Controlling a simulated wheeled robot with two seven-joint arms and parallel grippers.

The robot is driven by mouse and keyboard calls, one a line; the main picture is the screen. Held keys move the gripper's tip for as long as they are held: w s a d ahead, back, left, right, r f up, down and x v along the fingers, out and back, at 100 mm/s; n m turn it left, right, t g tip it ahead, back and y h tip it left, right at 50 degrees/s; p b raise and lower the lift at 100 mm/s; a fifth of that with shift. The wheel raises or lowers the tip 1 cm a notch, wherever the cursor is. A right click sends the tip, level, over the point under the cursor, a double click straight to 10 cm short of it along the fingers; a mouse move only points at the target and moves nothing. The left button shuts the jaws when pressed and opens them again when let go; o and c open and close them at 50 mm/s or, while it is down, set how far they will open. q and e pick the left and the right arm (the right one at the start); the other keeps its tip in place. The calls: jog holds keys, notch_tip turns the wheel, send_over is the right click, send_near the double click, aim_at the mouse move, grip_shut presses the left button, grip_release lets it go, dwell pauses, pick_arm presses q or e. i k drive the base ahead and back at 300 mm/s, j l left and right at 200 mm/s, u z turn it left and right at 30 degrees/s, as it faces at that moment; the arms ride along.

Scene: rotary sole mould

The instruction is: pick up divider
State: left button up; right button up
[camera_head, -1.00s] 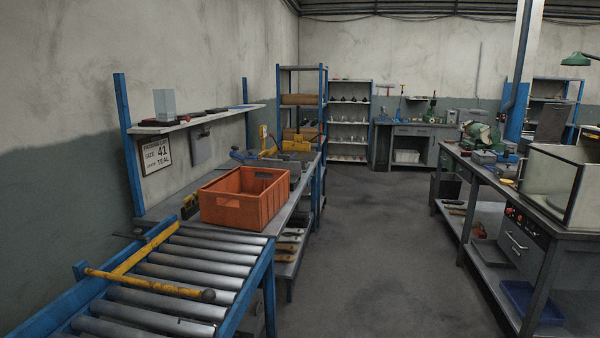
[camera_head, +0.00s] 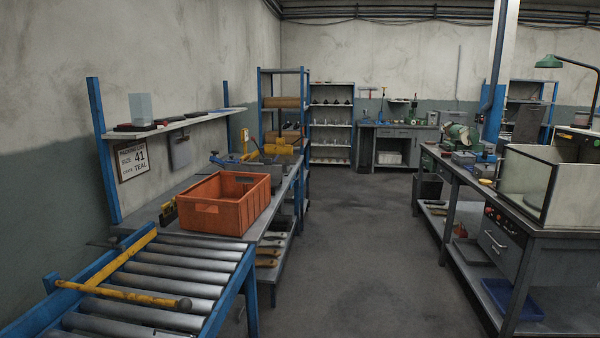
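I cannot make out a divider for certain in the head view. An orange crate (camera_head: 225,203) stands on the grey bench at the left, behind the roller conveyor. Its inside is mostly hidden by its near walls. Neither of my grippers shows in the view.
A roller conveyor (camera_head: 160,272) with a yellow bar (camera_head: 125,294) lies at the front left. A shelf (camera_head: 185,123) hangs over the bench. A workbench with a clear-walled box (camera_head: 541,184) and a blue tray (camera_head: 512,298) stands at right. The floor (camera_head: 365,240) between is clear.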

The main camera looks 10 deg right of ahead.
aim_at(276, 171)
jog(key=u, duration=2.4)
jog(key=l, duration=0.25)
jog(key=k+l, duration=0.1)
jog(key=l, duration=0.15)
jog(key=l+u, duration=0.1)
jog(key=l, duration=0.5)
jog(key=k+l, duration=0.1)
jog(key=l, duration=0.5)
jog(key=l+u, duration=0.15)
jog(key=l, duration=0.4)
jog(key=k+l+u, duration=0.1)
jog(key=l, duration=0.5)
jog(key=k+l, duration=0.2)
jog(key=l, duration=0.35)
jog(key=k+l+u, duration=0.15)
jog(key=l, duration=0.45)
jog(key=k+l+u, duration=0.1)
jog(key=l, duration=0.45)
jog(key=k+l, duration=0.15)
jog(key=l, duration=0.4)
jog(key=u, duration=0.05)
